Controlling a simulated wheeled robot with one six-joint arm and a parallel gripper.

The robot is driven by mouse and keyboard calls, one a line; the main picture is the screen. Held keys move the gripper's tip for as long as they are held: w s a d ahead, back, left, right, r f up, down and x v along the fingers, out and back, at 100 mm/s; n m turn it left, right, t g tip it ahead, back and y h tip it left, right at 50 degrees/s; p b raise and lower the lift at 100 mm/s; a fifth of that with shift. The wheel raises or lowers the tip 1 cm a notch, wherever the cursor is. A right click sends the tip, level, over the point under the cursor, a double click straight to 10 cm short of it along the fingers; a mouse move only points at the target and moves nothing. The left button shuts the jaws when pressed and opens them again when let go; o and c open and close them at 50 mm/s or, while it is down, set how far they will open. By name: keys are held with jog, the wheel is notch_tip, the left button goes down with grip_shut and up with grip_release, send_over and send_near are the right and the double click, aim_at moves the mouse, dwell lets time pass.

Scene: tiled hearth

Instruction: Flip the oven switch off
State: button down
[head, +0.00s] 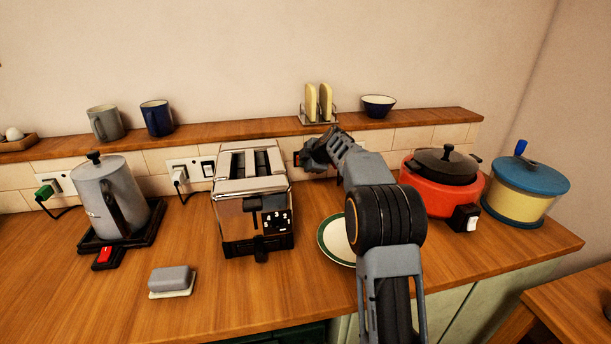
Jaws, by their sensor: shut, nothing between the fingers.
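A wall switch (296,158) with a red-orange part shows at the tiled strip just right of the toaster. My gripper (308,160) is shut and empty in front of the tiles, right beside this switch. It hides part of the switch, so its label and position cannot be read. I cannot tell whether the fingers touch it. No oven label is readable on either.
A chrome toaster (252,215) stands left of my arm, and a green-rimmed plate (335,240) lies partly behind it. A red cooker (440,190) and blue-lidded pot (520,190) stand right. A kettle (108,195) and butter dish (171,281) are left. A wooden shelf (230,130) runs above the tiles.

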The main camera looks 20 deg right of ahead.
jog(key=shift+w+d+r+t+b, duration=0.15)
jog(key=shift+t+b, duration=0.15)
jog(key=shift+b, duration=0.35)
jog(key=shift+r, duration=0.25)
jog(key=s+b, duration=0.2)
jog(key=b, duration=0.1)
jog(key=s+f+b, duration=0.1)
jog(key=s, duration=0.1)
jog(key=shift+a+f+b, duration=0.1)
jog(key=shift+a+b, duration=0.2)
jog(key=shift+a, duration=0.05)
jog(key=v, duration=1)
jog(key=shift+r+p, duration=0.3)
jog(key=shift+p, duration=0.05)
jog(key=shift+d, duration=0.1)
